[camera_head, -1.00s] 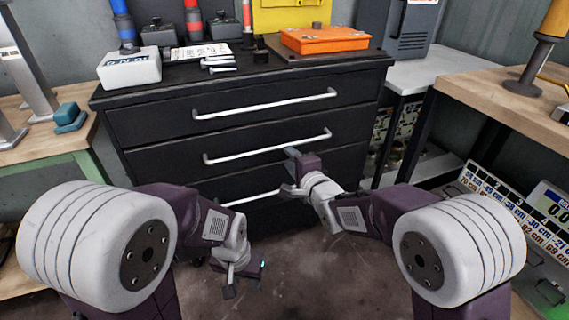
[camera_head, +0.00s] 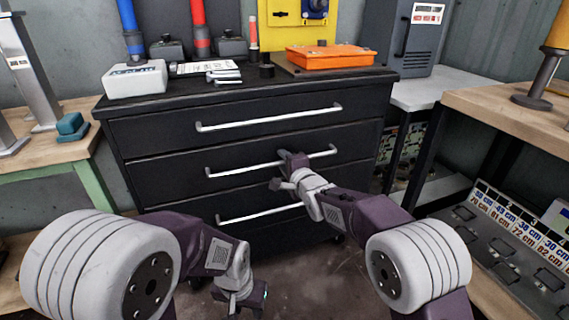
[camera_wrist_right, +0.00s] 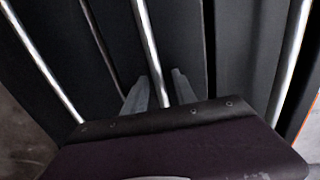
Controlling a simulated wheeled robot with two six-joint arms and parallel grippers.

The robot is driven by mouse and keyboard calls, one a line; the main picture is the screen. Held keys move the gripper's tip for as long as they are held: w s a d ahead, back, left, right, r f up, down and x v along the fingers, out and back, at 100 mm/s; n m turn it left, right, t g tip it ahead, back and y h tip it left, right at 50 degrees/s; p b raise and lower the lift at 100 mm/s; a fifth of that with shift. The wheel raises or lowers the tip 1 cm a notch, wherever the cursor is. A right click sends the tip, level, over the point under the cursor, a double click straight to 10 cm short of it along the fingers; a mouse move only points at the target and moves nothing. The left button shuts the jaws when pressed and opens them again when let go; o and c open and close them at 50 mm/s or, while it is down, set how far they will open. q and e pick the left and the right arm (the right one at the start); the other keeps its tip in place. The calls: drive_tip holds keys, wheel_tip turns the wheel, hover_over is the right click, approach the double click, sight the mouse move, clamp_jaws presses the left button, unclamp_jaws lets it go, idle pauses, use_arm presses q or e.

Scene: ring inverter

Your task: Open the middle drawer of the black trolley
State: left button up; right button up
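The black trolley (camera_head: 150,172) has three drawers, all shut, each with a long silver bar handle. The middle drawer's handle (camera_head: 235,168) runs across the front; its right part is partly covered by my right gripper. My right gripper (camera_head: 283,170) is at this handle, right of its middle. In the right wrist view the middle handle (camera_wrist_right: 148,40) passes between the two grey fingers (camera_wrist_right: 160,92), which stand apart on either side of it. My left gripper (camera_head: 240,296) hangs low in front of the trolley, away from the handles; its finger opening is unclear.
The top handle (camera_head: 270,120) and bottom handle (camera_head: 250,215) lie above and below. An orange case (camera_head: 330,57) and a white box (camera_head: 135,80) sit on the trolley top. Wooden workbenches (camera_head: 520,110) flank it. The floor in front is clear.

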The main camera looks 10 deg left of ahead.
clamp_jaws()
idle(1.3)
